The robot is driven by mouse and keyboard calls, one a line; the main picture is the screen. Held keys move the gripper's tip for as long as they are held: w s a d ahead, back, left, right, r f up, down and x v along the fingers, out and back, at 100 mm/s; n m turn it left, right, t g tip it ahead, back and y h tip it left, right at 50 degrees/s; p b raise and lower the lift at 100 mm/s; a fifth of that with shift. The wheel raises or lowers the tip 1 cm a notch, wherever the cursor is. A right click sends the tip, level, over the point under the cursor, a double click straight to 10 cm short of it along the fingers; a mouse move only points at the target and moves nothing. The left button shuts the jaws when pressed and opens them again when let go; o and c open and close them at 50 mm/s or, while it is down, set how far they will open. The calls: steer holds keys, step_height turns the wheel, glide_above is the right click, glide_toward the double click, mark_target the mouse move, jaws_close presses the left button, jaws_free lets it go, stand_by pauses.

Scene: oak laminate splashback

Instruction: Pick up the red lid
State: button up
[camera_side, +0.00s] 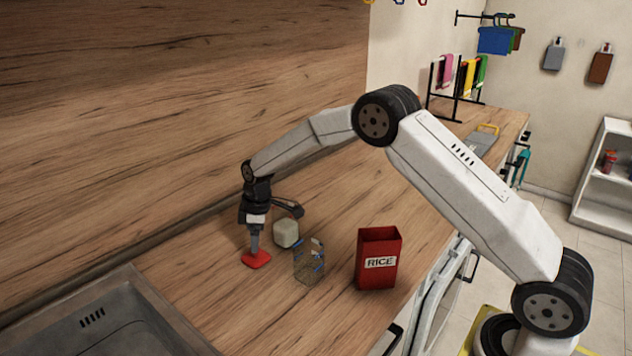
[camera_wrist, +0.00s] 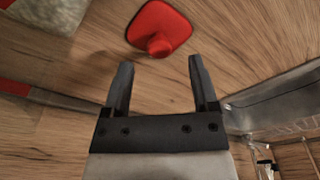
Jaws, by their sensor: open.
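The red lid (camera_side: 256,259) lies flat on the wooden counter, left of the clear container. In the wrist view the red lid (camera_wrist: 158,26) shows as a rounded square with a knob, ahead of the fingertips and between their lines. My gripper (camera_side: 254,247) points down right at the lid in the side view; whether it touches the lid I cannot tell. In the wrist view my gripper (camera_wrist: 157,68) has its two fingers spread apart with nothing between them.
A pale block-like jar (camera_side: 286,233), a clear container with blue clips (camera_side: 309,262) and a red RICE tin (camera_side: 378,259) stand to the right of the lid. A metal sink (camera_side: 105,318) is at the front left. The wooden splashback (camera_side: 170,100) rises behind.

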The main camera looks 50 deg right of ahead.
steer(key=shift+w+a+f, duration=0.1)
steer(key=shift+w+f, duration=0.05)
steer(key=shift+f, duration=1.45)
jaws_close()
